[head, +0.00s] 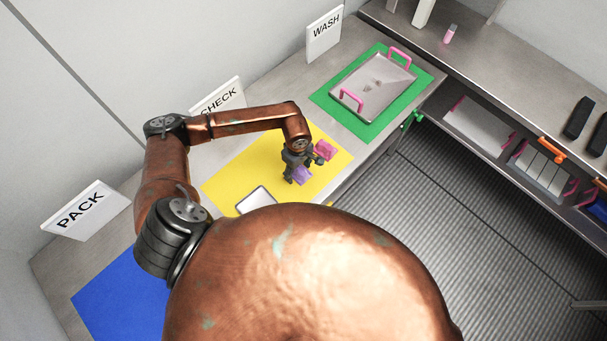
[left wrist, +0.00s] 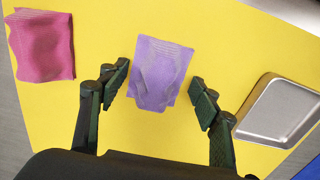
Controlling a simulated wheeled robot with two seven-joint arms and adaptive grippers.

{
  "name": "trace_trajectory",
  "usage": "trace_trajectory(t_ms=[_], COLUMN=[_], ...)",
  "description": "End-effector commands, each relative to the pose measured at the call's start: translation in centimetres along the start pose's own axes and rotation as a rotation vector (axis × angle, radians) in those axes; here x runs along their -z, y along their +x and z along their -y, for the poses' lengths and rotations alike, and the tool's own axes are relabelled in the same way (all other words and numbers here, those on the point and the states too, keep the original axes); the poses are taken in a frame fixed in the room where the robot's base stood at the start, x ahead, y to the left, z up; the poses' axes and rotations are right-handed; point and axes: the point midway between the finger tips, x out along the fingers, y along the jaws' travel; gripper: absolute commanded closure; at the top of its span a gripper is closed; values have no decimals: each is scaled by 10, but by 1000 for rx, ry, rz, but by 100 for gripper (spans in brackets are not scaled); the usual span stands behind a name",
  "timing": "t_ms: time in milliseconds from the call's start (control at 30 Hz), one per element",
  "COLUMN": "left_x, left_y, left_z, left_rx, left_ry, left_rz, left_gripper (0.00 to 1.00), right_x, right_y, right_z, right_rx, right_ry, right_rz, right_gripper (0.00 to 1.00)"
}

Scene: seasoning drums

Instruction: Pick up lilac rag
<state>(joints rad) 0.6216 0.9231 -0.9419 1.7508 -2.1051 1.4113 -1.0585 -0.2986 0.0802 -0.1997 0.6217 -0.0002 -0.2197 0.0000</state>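The lilac rag (left wrist: 158,75) lies on the yellow mat (left wrist: 200,20) in the left wrist view, between the spread fingers of my left gripper (left wrist: 162,92). In that view the fingers stand on either side of it and do not close on it. In the head view the lilac rag (head: 302,175) shows partly behind my left gripper (head: 292,179). A pink rag (left wrist: 42,45) lies to its left in the left wrist view, and it also shows in the head view (head: 323,150). My right gripper is in neither view.
A metal tray (left wrist: 280,112) lies on the yellow mat to the right in the left wrist view. A larger tray with pink handles (head: 371,84) sits on the green mat (head: 399,110). A blue mat (head: 115,295) is at the left. CHECK and PACK signs stand along the wall.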

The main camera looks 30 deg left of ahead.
Motion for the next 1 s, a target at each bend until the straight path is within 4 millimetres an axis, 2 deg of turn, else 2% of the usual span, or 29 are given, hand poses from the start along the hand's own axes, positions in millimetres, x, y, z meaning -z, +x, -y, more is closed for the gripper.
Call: trace_trajectory(t_ms=[167, 533, 767, 1000], left_x=[0, 0, 0, 0], left_y=[0, 0, -2, -23], left_z=[0, 0, -1, -2], left_rx=[0, 0, 0, -3], left_ry=[1, 1, 2, 3], left_rz=[0, 0, 0, -1], left_gripper=[56, 82, 82, 82], right_x=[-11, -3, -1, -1], right_y=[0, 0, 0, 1], right_z=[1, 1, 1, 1], right_rx=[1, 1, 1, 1], right_ry=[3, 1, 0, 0], right_rz=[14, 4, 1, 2], right_gripper=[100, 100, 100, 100])
